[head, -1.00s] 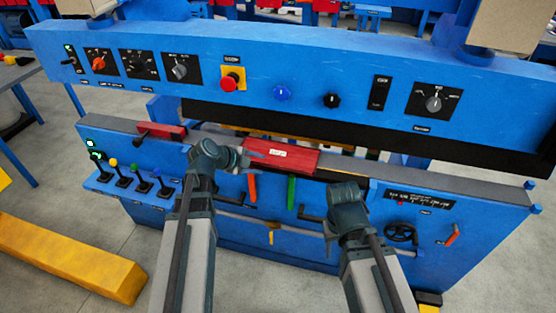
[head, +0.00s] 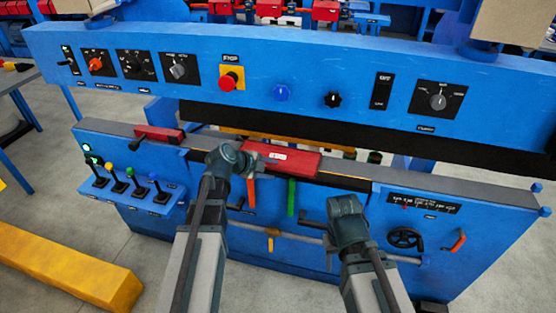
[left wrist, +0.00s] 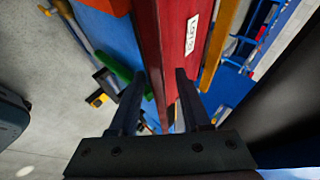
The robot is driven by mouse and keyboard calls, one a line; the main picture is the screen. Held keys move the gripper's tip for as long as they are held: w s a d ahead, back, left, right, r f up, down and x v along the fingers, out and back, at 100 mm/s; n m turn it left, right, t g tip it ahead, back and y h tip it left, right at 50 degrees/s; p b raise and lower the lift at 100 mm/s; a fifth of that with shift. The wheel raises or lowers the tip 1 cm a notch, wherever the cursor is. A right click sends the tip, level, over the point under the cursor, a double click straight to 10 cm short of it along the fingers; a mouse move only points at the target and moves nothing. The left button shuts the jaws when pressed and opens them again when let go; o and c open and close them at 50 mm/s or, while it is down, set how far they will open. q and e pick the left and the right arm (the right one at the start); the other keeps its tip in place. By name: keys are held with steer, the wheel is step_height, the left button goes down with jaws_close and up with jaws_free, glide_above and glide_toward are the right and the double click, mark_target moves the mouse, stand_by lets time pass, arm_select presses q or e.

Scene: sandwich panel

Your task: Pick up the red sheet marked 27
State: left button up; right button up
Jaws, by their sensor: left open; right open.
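The red sheet (head: 300,163) lies flat on the top ledge of the blue machine, with a white label whose print I cannot read clearly in the head view. In the left wrist view the red sheet (left wrist: 170,28) runs down the middle, its label near the right edge. My left gripper (head: 256,170) is at the sheet's left front end. In the left wrist view the open left gripper (left wrist: 160,75) has the sheet's red face and edge showing between and beyond its fingers; contact cannot be told. My right gripper (head: 329,247) is open and empty, low before the machine front.
A smaller red block (head: 159,133) sits on the ledge to the left. Orange (head: 251,191) and green (head: 291,196) handles stick out below the sheet. The blue control beam (head: 300,75) spans above. Levers (head: 120,180) stand at the left, a black handwheel (head: 405,238) at the right.

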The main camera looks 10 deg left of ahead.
arm_select(q)
jaws_close()
stand_by(1.3)
